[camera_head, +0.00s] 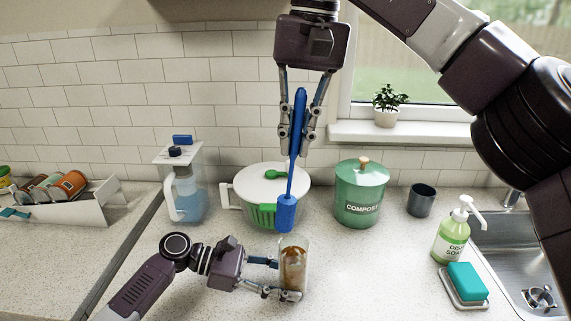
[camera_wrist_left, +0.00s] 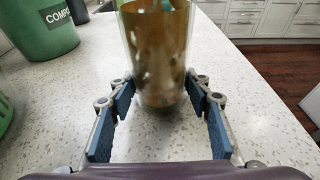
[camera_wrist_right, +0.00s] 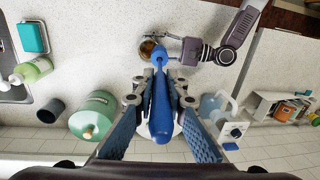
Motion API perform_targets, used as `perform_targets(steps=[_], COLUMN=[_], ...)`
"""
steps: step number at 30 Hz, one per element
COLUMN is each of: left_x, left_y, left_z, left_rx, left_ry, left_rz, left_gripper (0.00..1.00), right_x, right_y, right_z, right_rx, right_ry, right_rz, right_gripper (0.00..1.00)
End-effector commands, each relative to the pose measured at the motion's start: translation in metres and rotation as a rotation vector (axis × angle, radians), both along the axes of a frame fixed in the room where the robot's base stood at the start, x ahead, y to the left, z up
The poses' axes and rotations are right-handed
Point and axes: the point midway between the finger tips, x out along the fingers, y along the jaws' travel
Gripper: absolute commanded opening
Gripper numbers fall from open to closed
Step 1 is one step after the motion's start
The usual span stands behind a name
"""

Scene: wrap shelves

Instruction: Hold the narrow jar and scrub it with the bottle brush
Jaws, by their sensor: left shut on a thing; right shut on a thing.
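The narrow jar (camera_head: 293,262) is clear glass with brown grime inside and stands upright on the counter. It also shows in the left wrist view (camera_wrist_left: 158,60). My left gripper (camera_head: 277,277) is shut around the jar's lower part from the left. The blue bottle brush (camera_head: 298,140) hangs slightly tilted, its brush head (camera_head: 286,213) down. My right gripper (camera_head: 299,130) is shut on its handle from above. The brush head is just above the jar's mouth, apart from it. In the right wrist view the brush (camera_wrist_right: 160,100) points toward the jar's opening (camera_wrist_right: 148,48).
Dish soap (camera_head: 451,240), a teal sponge (camera_head: 466,281) and the sink (camera_head: 515,250) are at right. Counter right of the jar is clear.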

Motion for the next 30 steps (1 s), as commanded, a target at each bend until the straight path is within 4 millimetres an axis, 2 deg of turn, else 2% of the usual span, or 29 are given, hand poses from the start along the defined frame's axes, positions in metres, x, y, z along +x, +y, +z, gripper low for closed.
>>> perform_targets(steps=[3, 6, 30], left_x=[0.000, 0.000, 0.000], left_y=[0.000, 0.000, 0.000], left_z=[0.001, 0.001, 0.001], left_rx=[-0.001, -0.001, -0.001], left_ry=[-0.001, -0.001, 0.000], left_rz=[0.000, 0.000, 0.000], left_gripper=[0.31, 0.31, 0.31], right_x=[0.011, 0.013, 0.013], right_y=[-0.015, -0.019, -0.020], right_z=[0.000, -0.003, -0.070], right_rx=[0.004, 0.005, 0.005], right_ry=[0.001, 0.003, 0.002], right_rz=[-0.042, -0.052, -0.052], right_gripper=[0.00, 0.00, 0.00])
